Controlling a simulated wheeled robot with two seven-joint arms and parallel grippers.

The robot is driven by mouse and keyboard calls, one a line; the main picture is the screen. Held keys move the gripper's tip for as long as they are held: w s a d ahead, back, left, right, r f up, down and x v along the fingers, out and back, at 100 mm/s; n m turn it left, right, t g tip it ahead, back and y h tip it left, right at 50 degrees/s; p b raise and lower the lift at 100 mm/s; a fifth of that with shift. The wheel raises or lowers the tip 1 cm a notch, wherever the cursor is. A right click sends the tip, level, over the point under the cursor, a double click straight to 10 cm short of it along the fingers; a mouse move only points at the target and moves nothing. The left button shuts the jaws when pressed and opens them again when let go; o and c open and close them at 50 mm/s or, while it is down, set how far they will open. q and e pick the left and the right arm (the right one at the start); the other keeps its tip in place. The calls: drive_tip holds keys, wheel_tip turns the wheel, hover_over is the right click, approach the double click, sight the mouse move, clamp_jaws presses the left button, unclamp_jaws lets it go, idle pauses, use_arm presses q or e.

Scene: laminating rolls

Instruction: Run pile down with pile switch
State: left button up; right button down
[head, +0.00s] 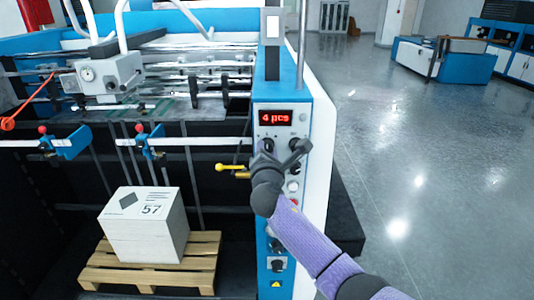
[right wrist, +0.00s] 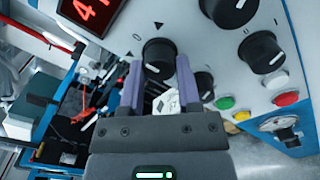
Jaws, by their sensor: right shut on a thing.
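The pile is a white block (head: 146,226) marked "57" on a wooden pallet (head: 150,277), at the lower left in the head view. The pile switch, a black knob (right wrist: 157,57) with a white pointer line, sits on the light control panel between an "O" mark and small triangles. My right gripper (head: 268,160) is at the panel, its fingers (right wrist: 158,78) closed around the knob in the right wrist view. In the head view the gripper hides part of the panel. My left gripper is not in view.
A red display (head: 275,117) above the knob reads "4 pcs". Other black knobs (right wrist: 261,52) and green (right wrist: 225,103) and red (right wrist: 287,98) buttons are close by. A yellow-handled lever (head: 231,168) sticks out left of the panel. Open floor (head: 410,150) lies to the right.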

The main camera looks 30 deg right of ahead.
drive_tip(key=shift+m, duration=0.4)
drive_tip(key=shift+c, duration=1.5)
unclamp_jaws()
drive_tip(key=shift+a, duration=0.1)
drive_tip(key=v, duration=0.9)
drive_tip(key=shift+s, duration=0.4)
drive_tip(key=shift+a, duration=0.1)
